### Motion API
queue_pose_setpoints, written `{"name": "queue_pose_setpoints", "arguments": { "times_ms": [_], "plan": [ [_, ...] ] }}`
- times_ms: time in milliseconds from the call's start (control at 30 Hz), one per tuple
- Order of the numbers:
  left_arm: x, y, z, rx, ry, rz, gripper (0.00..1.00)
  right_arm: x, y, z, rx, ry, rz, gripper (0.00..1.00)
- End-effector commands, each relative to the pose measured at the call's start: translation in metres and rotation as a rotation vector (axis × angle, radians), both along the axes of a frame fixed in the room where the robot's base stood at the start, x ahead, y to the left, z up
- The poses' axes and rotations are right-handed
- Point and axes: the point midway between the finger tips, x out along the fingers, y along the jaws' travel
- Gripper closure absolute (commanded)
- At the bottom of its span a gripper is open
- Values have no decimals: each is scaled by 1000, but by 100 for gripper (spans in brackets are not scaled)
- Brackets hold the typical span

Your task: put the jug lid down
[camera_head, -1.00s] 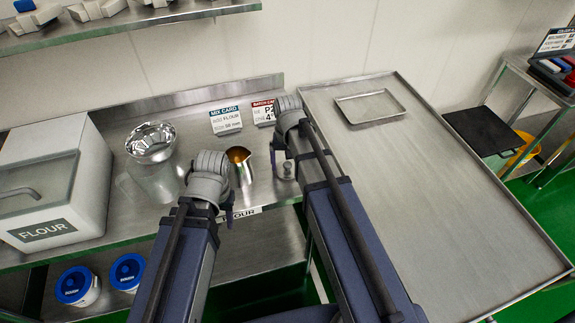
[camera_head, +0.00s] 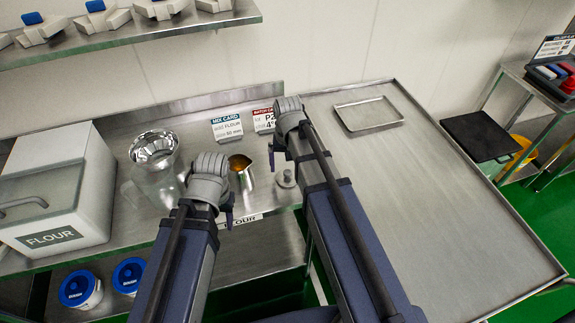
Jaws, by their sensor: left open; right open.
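The jug lid (camera_head: 286,181), a small grey disc with a knob, appears to rest knob up on the steel bench. My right gripper (camera_head: 277,158) is open, just above and left of the lid in the picture, with a visible gap between them. A steel jug (camera_head: 247,182) with amber contents stands left of the lid, partly hidden by my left gripper. My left gripper (camera_head: 229,212) is open and empty in front of the jug. A clear jug (camera_head: 160,190) with a shiny steel bowl-like top (camera_head: 153,147) stands further left.
A white flour bin (camera_head: 60,200) fills the bench's left end. Two cards (camera_head: 227,127) stand at the back. On the right, a large steel table (camera_head: 470,230) is mostly clear, with a shallow tray (camera_head: 368,114) at its back. Blue-lidded tubs (camera_head: 80,287) sit below the bench.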

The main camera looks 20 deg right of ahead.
Motion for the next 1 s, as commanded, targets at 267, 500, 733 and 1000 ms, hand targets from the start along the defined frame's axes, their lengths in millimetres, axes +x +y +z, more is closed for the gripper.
{"name": "queue_pose_setpoints", "arguments": {
  "times_ms": [267,500,733,1000],
  "plan": [
    [0,0,50,0,0,0,50,0,0,50,0,0,0,0],
    [0,0,83,0,0,-1,50,0,0,82,0,0,0,0],
    [0,0,92,0,0,-2,50,0,0,92,0,0,0,0],
    [0,0,90,0,0,-2,50,-53,46,91,-29,18,199,0]
  ]
}}
